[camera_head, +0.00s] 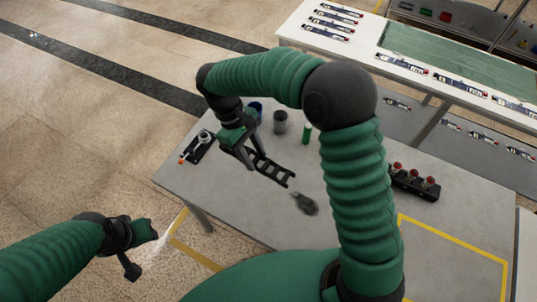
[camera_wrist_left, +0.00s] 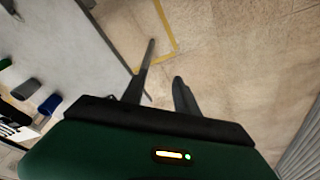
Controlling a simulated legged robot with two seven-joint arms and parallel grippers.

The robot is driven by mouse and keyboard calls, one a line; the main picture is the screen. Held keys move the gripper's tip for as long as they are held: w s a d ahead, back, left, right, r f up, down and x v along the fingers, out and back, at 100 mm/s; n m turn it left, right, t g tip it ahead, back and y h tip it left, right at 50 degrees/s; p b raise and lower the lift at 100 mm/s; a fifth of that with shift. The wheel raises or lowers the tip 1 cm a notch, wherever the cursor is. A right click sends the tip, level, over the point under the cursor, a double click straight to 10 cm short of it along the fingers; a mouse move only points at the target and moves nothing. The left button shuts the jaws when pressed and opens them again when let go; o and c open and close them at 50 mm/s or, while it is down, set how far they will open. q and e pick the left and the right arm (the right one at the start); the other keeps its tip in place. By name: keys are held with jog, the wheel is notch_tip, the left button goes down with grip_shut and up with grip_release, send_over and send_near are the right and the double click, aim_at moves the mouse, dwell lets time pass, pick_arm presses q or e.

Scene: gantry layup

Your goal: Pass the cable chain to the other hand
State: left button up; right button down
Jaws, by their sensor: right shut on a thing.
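The cable chain (camera_head: 275,174) is a black, ladder-like strip over the grey table in the head view. My right gripper (camera_head: 254,160) is shut on its far-left end; the rest extends toward the lower right. Whether the chain touches the table is hard to tell. My left gripper (camera_head: 134,262) is off the table's left side, low in the head view, well apart from the chain. In the left wrist view its two fingers (camera_wrist_left: 164,62) are apart with only floor between them. The chain does not show clearly in that view.
On the grey table (camera_head: 235,205) stand a blue cup (camera_head: 256,108), a grey cup (camera_head: 280,122), a green cylinder (camera_head: 306,133), a small dark tray (camera_head: 198,148), a grey-green object (camera_head: 305,203) and a red-knobbed box (camera_head: 413,184). A white bench (camera_head: 350,52) stands behind.

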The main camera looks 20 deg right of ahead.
pick_arm(q)
jog(key=shift+s+a, duration=0.1)
jog(key=shift+a, duration=0.35)
jog(key=shift+o, duration=2.5)
jog(key=shift+d, duration=0.1)
jog(key=shift+o, duration=0.5)
jog(key=shift+d, duration=0.2)
jog(key=w+d+r+m+g+h, duration=0.3)
jog(key=w+d+m+g+h, duration=0.25)
jog(key=w+d+m, duration=0.55)
jog(key=w+d+r+m+g+h, duration=0.2)
jog(key=w+r+m+h, duration=0.45)
jog(key=r+m, duration=0.35)
jog(key=s+d+f+m, duration=0.1)
jog(key=s+d+f, duration=0.3)
jog(key=d, duration=0.6)
jog(key=shift+s+f+m+h, duration=0.2)
jog(key=shift+f+m+h, duration=0.1)
jog(key=shift+f, duration=0.25)
pick_arm(e)
jog(key=w+a+r+n+t+h, duration=0.1)
jog(key=a+r+n+t, duration=0.1)
jog(key=a+r+n, duration=0.5)
jog(key=shift+w+h, duration=0.35)
jog(key=shift+h, duration=0.05)
pick_arm(q)
jog(key=shift+a+g, duration=0.1)
jog(key=shift+g, duration=0.15)
jog(key=shift+c, duration=0.2)
